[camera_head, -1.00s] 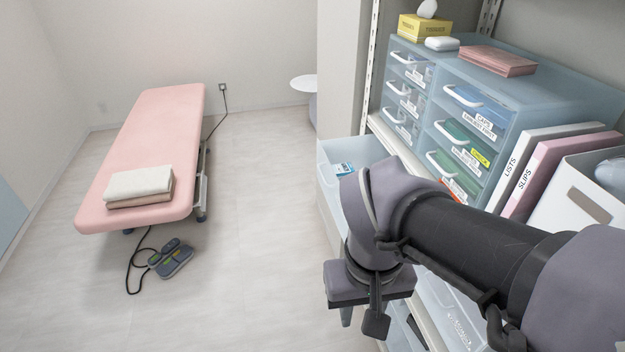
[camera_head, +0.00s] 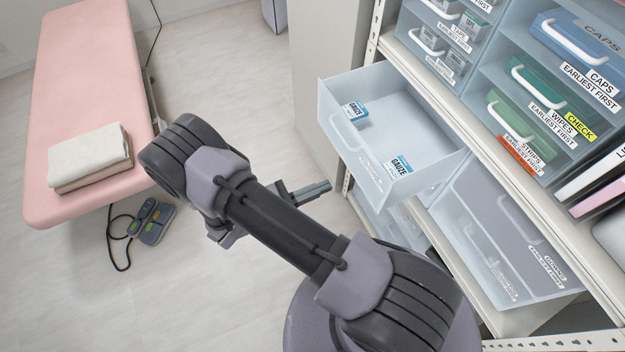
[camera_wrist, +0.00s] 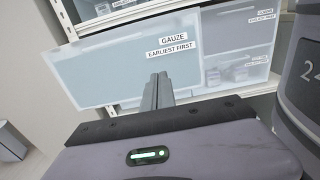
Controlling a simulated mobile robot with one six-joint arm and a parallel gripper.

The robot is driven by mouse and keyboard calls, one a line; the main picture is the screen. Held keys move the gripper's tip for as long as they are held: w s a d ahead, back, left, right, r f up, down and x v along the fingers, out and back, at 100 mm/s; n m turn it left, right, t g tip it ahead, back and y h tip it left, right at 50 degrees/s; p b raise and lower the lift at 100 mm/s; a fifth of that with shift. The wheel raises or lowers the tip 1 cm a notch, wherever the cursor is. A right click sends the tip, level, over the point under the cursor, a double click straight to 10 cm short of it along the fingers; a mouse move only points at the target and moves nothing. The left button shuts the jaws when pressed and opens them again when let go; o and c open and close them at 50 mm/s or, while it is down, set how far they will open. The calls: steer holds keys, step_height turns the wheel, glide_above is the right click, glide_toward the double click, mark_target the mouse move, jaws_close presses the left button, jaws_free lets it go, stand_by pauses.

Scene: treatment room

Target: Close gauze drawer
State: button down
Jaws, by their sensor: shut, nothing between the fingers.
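The gauze drawer (camera_head: 330,118) is a pale translucent bin pulled well out from the shelf unit, with a handle on its front. Two blue-and-white gauze packs (camera_head: 355,113) lie inside it, one near the left side and one near the front right. In the wrist view, the drawer's front (camera_wrist: 130,68) faces me, with a label reading "GAUZE EARLIEST FIRST". My gripper (camera_head: 318,190) is shut and empty, below and in front of the drawer front in the head view. In the wrist view, its fingertips (camera_wrist: 158,80) overlap the drawer front below the label; contact cannot be told.
A second open drawer labelled "GOWNS" (camera_head: 505,240) is to the right. Small labelled drawers (camera_head: 520,90) stand on the shelf above. A pink treatment bed (camera_head: 85,90) with folded towels (camera_head: 88,157) is at left, with a foot control (camera_head: 152,222) on the floor. Clear floor lies between.

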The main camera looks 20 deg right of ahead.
mark_target(364, 169)
steer(key=d, duration=0.3)
steer(key=d+b, duration=0.1)
steer(key=d, duration=0.5)
steer(key=shift+w+d+b, duration=0.25)
steer(key=shift+d+b, duration=0.1)
steer(key=shift+b, duration=0.05)
